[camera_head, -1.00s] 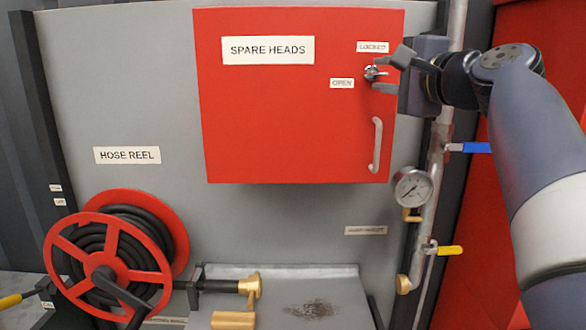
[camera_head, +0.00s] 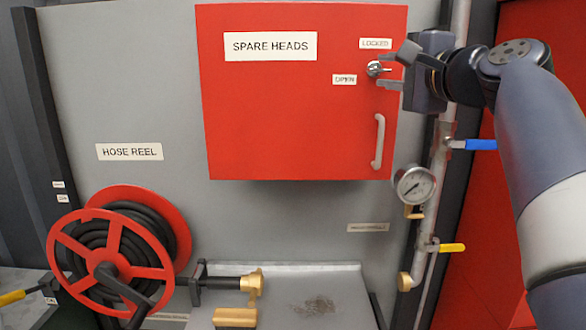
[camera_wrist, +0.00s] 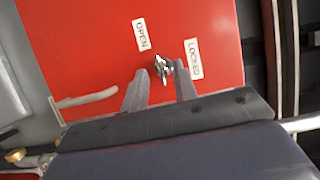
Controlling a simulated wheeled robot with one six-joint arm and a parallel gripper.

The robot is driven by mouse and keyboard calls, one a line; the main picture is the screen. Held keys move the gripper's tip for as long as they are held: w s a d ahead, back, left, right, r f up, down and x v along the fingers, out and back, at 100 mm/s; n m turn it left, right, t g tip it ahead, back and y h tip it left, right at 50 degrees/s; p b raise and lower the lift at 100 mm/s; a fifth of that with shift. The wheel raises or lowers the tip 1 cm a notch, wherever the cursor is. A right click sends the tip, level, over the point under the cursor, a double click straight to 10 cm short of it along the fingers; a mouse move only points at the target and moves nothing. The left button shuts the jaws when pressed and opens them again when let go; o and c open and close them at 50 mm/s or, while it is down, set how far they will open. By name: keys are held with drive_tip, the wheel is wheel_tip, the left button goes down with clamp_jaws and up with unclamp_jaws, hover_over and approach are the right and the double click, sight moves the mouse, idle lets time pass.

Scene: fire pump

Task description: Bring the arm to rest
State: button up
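My gripper (camera_head: 389,70) is in front of the red cabinet (camera_head: 300,120) labelled SPARE HEADS, at its upper right. Its two fingers are apart. A small silver key or knob (camera_head: 376,68) on the cabinet door sits just off the fingertips, between the OPEN and LOCKED labels. In the wrist view the open gripper (camera_wrist: 161,72) has the key (camera_wrist: 162,68) between its finger ends. I cannot tell whether either finger touches it. The cabinet door looks closed. My arm reaches in from the right.
A gauge (camera_head: 415,185) and a pipe with a blue valve handle (camera_head: 480,144) and a yellow one (camera_head: 451,247) are below my gripper. A red hose reel (camera_head: 110,260) stands at lower left. The cabinet has a pale door handle (camera_head: 379,141).

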sight(380, 69)
drive_tip(key=b+v, duration=0.1)
drive_tip(key=v, duration=0.6)
drive_tip(key=shift+m, duration=0.3)
drive_tip(key=x, duration=0.3)
drive_tip(key=p+x, duration=0.1)
drive_tip(key=x, duration=0.6)
drive_tip(key=shift+w+a+f+p, duration=0.1)
drive_tip(key=shift+w+f+p, duration=0.2)
drive_tip(key=shift+p, duration=0.1)
drive_tip(key=m+t+b, duration=0.1)
drive_tip(key=m, duration=0.1)
drive_tip(key=m+t, duration=0.1)
drive_tip(key=m, duration=0.1)
drive_tip(key=shift+s+r+m+b, duration=0.15)
drive_tip(key=shift+m+b, duration=0.15)
drive_tip(key=shift+b, duration=0.1)
drive_tip(key=shift+m+t, duration=0.3)
drive_tip(key=shift+m, duration=0.6)
drive_tip(key=m, duration=0.1)
drive_tip(key=m+t+h, duration=0.1)
drive_tip(key=m, duration=0.1)
drive_tip(key=m+b, duration=0.1)
drive_tip(key=shift+r+m+t+h, duration=0.3)
drive_tip(key=shift+m+t+h, duration=0.1)
